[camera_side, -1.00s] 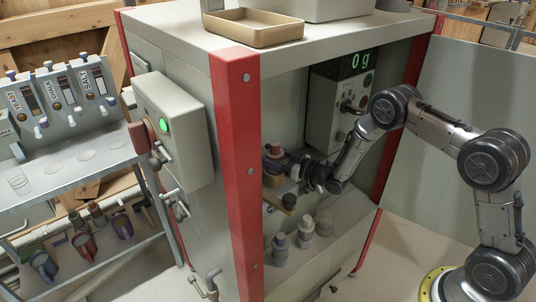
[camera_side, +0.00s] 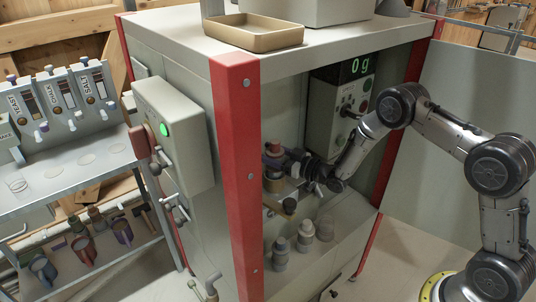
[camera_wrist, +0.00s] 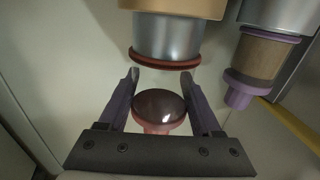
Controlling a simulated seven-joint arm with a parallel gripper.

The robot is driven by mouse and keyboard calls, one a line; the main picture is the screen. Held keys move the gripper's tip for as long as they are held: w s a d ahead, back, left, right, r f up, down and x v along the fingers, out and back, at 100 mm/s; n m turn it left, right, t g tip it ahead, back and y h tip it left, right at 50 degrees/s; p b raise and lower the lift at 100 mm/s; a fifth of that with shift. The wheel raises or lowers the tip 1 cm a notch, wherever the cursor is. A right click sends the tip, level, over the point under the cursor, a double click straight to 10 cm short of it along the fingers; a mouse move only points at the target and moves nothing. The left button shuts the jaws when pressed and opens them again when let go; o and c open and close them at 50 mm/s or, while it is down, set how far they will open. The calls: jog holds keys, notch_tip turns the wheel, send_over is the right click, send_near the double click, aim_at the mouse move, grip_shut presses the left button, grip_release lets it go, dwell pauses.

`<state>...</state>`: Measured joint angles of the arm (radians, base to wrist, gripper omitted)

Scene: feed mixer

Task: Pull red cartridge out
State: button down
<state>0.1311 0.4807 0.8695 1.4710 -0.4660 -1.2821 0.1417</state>
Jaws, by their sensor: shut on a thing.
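My gripper (camera_wrist: 160,85) has its two dark fingers on either side of a dark red, glossy, round-topped piece (camera_wrist: 158,106) with a pinkish stem, which looks like part of the red cartridge. It sits between the fingers, close to the palm. Beyond the fingertips is a silver cylinder with a red ring (camera_wrist: 166,40) at its lower end, apart from the held piece in the wrist view. In the side view my gripper (camera_side: 298,168) is inside the machine bay by the left red post, next to a reddish part (camera_side: 273,149). The held piece is too small to make out there.
A purple-ringed cartridge with a purple knob (camera_wrist: 240,92) hangs to the right in the wrist view. Several grey bottle-like pieces (camera_side: 304,236) stand below my gripper. The red post (camera_side: 239,180) and the control panel reading 0 g (camera_side: 338,105) flank the bay.

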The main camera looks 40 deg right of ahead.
jog(key=shift+r, duration=2.4)
